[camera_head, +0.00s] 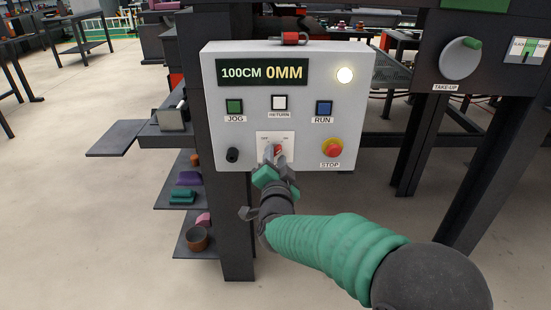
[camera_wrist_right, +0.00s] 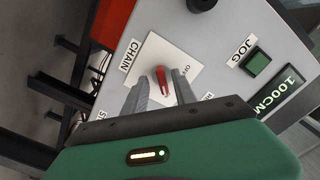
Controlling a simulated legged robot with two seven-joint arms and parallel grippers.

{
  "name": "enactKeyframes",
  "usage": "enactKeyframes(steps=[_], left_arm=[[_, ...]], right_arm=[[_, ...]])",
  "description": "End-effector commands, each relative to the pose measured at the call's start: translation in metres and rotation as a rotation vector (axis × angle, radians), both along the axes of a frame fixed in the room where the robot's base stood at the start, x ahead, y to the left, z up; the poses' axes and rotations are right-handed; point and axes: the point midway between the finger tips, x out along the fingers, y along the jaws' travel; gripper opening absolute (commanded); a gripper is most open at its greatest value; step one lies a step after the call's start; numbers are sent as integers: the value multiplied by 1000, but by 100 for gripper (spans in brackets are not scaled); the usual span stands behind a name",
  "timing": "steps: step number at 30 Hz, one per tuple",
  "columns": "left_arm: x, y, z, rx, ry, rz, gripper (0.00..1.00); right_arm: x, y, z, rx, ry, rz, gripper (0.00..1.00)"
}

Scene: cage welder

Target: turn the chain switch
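The chain switch is a red lever (camera_wrist_right: 162,81) on a white plate (camera_head: 262,138) at the lower middle of a grey control box. In the right wrist view, the word CHAIN and an OFF mark are readable by it. My right gripper (camera_head: 275,157) reaches up to the switch from below. In the right wrist view, its two grey fingers (camera_wrist_right: 159,86) stand apart on either side of the lever, with small gaps visible. The fingers partly hide the plate in both views. My left gripper is not in view.
The control box (camera_head: 215,75) has a display (camera_head: 262,73), a lit lamp (camera_head: 345,75), green JOG (camera_head: 234,106), white RETURN (camera_head: 279,102) and blue RUN (camera_head: 324,108) buttons, a red STOP button (camera_head: 333,148) and a black knob (camera_head: 232,155). A take-up dial (camera_head: 460,58) is at right.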

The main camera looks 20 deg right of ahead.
Motion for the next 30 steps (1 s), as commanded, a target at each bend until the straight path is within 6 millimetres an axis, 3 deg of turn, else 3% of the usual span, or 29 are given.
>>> enactKeyframes(steps=[8,11,24,30], left_arm=[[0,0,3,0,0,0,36],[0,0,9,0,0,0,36],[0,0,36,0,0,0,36],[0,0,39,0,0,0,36]], right_arm=[[-7,2,4,0,-4,0,33],[-24,7,6,0,-3,0,33],[-140,40,4,-2,-2,2,33],[-160,46,2,0,-1,0,33]])
